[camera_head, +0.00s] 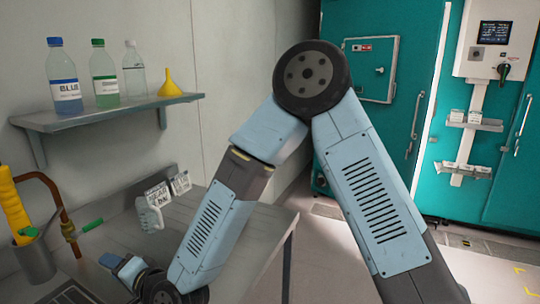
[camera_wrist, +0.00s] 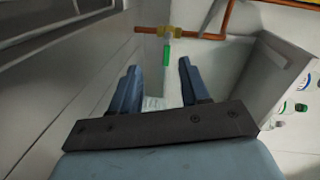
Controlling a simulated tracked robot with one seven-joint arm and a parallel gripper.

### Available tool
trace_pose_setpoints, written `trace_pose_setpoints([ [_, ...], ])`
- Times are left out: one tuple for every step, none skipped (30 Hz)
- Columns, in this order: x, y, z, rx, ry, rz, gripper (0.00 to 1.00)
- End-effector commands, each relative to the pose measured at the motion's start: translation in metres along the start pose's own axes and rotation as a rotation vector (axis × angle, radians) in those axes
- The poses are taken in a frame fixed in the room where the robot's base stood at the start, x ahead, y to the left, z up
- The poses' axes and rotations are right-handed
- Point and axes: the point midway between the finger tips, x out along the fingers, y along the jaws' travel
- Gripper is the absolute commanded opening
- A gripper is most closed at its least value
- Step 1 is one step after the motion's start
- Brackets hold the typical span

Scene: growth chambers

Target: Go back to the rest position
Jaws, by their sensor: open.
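My gripper (camera_wrist: 158,78) is open, with two blue fingers apart and nothing held between them. In the head view my gripper (camera_head: 122,268) is at the lower left, low over the grey bench (camera_head: 262,222), partly hidden by my wrist. My arm rises from the lower right to a high elbow and bends down to the left. A green valve handle (camera_wrist: 166,52) shows beyond the fingertips in the wrist view, apart from them. The handle (camera_head: 92,225) also shows in the head view, beside a copper pipe (camera_head: 57,197).
A wall shelf (camera_head: 110,115) holds a blue bottle (camera_head: 63,78), a green bottle (camera_head: 103,75), a clear bottle (camera_head: 134,72) and a yellow funnel (camera_head: 171,84). A grey cup (camera_head: 33,262) with a yellow-handled tool stands left. Teal chambers (camera_head: 400,50) stand right; floor before them is clear.

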Motion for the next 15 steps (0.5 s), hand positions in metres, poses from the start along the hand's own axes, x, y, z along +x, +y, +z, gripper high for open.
trace_pose_setpoints([
  [-0.003,-0.001,-0.012,-0.039,0.004,0.018,0.46],
  [-0.005,-0.001,-0.019,-0.063,0.004,0.033,0.46],
  [-0.008,-0.001,-0.029,-0.098,0.005,0.055,0.46],
  [-0.011,0.0,-0.037,-0.126,0.005,0.073,0.46],
  [-0.014,0.0,-0.045,-0.152,0.005,0.092,0.46],
  [-0.019,0.001,-0.057,-0.189,0.006,0.119,0.46],
  [-0.022,0.002,-0.066,-0.215,0.007,0.139,0.46],
  [-0.026,0.002,-0.074,-0.241,0.008,0.16,0.46],
  [-0.032,0.002,-0.086,-0.273,0.01,0.188,0.46],
  [-0.037,0.003,-0.094,-0.298,0.012,0.209,0.46],
  [-0.042,0.003,-0.104,-0.322,0.014,0.231,0.46],
  [-0.049,0.003,-0.115,-0.351,0.016,0.259,0.46],
  [-0.054,0.003,-0.123,-0.374,0.018,0.282,0.46],
  [-0.06,0.003,-0.132,-0.394,0.02,0.304,0.46],
  [-0.069,0.003,-0.144,-0.422,0.024,0.335,0.46],
])
